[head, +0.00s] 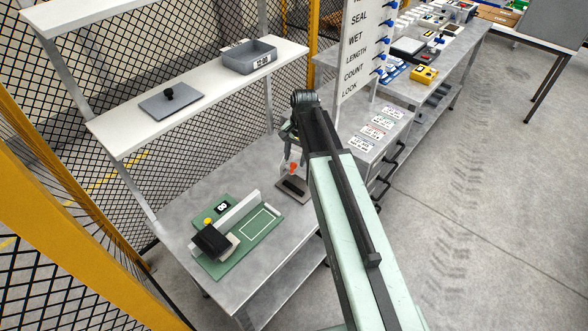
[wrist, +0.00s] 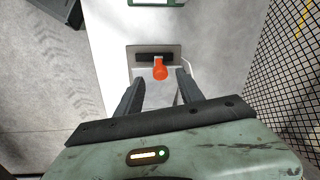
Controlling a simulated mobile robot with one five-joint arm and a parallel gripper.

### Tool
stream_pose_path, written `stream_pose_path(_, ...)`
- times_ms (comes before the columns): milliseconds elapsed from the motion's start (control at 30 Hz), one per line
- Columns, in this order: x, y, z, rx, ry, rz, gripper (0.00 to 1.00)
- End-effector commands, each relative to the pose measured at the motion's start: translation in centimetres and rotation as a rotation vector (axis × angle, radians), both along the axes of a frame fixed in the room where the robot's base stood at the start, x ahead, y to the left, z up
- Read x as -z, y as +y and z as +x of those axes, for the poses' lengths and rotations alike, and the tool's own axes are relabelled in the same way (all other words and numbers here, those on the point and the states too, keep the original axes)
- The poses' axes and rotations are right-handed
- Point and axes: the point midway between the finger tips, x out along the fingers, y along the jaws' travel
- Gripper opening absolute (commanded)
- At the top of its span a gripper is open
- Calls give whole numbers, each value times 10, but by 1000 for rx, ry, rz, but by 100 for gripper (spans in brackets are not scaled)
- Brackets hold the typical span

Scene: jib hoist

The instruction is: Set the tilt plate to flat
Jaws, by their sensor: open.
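A small grey plate (head: 291,189) with a dark bar (wrist: 146,56) and an orange knob (head: 293,168) is on the grey metal bench. It may be the tilt plate, but its angle is hard to tell. In the wrist view the orange knob (wrist: 160,71) shows in front of the dark bar, between the finger lines. My gripper (head: 291,155) is open above this plate, its fingers to either side of the knob. Whether they touch it cannot be told. In the head view my arm hides part of the bench to the right.
A green board (head: 247,240) with a pale rail, a black block and a yellow button stands left on the bench. A sign board (head: 357,50) stands behind my arm. Mesh fencing runs behind.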

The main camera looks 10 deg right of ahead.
Motion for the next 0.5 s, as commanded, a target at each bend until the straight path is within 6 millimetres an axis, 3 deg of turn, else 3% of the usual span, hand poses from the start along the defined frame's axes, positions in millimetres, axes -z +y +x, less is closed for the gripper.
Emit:
stream_pose_path(33, 19, 1, 1, 0, 0, 0, 45)
stream_pose_path(200, 46, 3, 3, 0, 0, 0, 45)
stream_pose_path(500, 48, 4, 4, 0, 0, 0, 45)
